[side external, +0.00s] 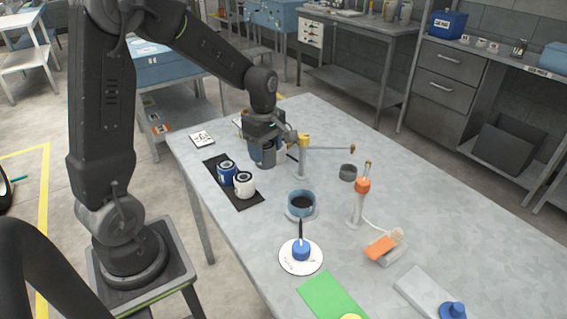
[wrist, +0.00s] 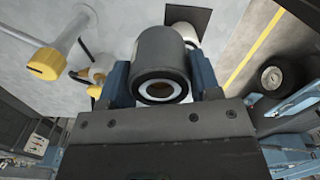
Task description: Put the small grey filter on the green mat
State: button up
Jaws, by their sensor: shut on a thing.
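The small grey filter (wrist: 163,52) is a grey cylinder with a dark end and a white ring. My gripper (wrist: 161,82) is shut on it, with a blue finger on each side. In the side view my gripper (side external: 264,136) points down at the far left part of the table, and the filter (side external: 266,157) shows below it. I cannot tell whether the filter touches the table. The green mat (side external: 328,298) lies at the near edge of the table, partly cut off by the frame, with a yellow thing (side external: 351,317) at its lower edge.
A blue filter (side external: 227,172) and a white filter (side external: 244,185) stand on a black mat (side external: 216,164). Between my gripper and the green mat are a blue cup (side external: 301,205) and a white disc (side external: 314,262) with a blue-based tool. A yellow-topped post (side external: 303,158) and an orange-collared post (side external: 359,201) stand to the right.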

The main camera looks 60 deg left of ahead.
jog(key=shift+s+a+r, duration=0.3)
jog(key=shift+a+r, duration=0.05)
jog(key=shift+a, duration=0.15)
jog(key=d+m, duration=0.8)
jog(key=d, duration=0.2)
jog(key=m, duration=1)
send_near(326, 298)
jog(key=shift+w+a, duration=0.1)
jog(key=shift+a, duration=0.6)
jog(key=shift+d+f, duration=0.2)
jog(key=shift+d, duration=0.1)
jog(key=shift+f, duration=2.05)
